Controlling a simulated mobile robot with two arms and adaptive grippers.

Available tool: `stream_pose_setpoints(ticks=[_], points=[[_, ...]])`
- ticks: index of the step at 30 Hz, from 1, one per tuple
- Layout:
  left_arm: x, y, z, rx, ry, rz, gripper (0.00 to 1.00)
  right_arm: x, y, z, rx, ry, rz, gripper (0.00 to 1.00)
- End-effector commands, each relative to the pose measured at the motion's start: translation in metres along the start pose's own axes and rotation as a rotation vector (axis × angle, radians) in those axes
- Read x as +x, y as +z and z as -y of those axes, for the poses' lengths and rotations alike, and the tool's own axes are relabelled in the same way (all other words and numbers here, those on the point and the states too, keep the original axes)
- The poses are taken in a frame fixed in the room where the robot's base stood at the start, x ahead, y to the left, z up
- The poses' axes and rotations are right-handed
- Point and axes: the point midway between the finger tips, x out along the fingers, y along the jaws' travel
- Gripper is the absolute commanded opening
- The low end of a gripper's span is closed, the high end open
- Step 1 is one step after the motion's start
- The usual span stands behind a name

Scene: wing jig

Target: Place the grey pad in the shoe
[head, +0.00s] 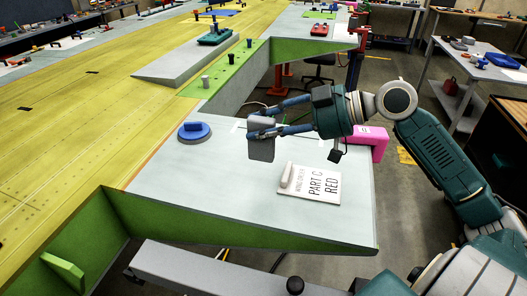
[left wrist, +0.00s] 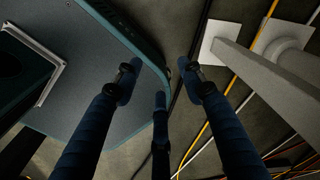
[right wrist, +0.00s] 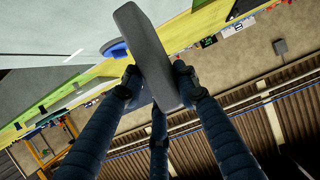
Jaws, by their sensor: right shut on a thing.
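The grey pad (head: 261,149) is a thick, rounded grey block. My right gripper (head: 256,128) is shut on its upper part and holds it upright above the light grey wing panel (head: 225,215). In the right wrist view the pad (right wrist: 150,55) stands out beyond the fingers (right wrist: 155,82). A pink block-like fixture (head: 372,142) stands at the panel's right edge, partly behind my right arm; I cannot tell for sure whether it is the shoe. My left gripper (left wrist: 158,80) shows only in the left wrist view, open and empty over the floor.
A blue round-based piece (head: 194,131) lies left of the pad. A white card reading "PART C RED" (head: 318,184) lies to its right, with a pale bar on it. Green wing ribs (head: 200,222) edge the panel. A grey shop table (head: 480,70) stands at the right.

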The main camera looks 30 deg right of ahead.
Motion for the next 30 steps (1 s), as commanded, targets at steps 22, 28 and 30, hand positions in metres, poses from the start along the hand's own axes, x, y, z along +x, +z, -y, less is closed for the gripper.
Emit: stream_pose_setpoints(ticks=[22, 28, 30], points=[[-0.011, -0.02, -0.01, -0.005, 0.011, -0.026, 0.4, 0.028, 0.067, 0.0, -0.003, 0.001, -0.001, 0.02], [-0.009, -0.021, -0.009, -0.004, 0.01, -0.027, 0.4, 0.029, 0.07, 0.0, -0.002, 0.0, -0.001, 0.02], [-0.009, -0.022, -0.009, -0.004, 0.01, -0.029, 0.4, 0.029, 0.07, 0.0, -0.003, 0.0, -0.001, 0.38]])
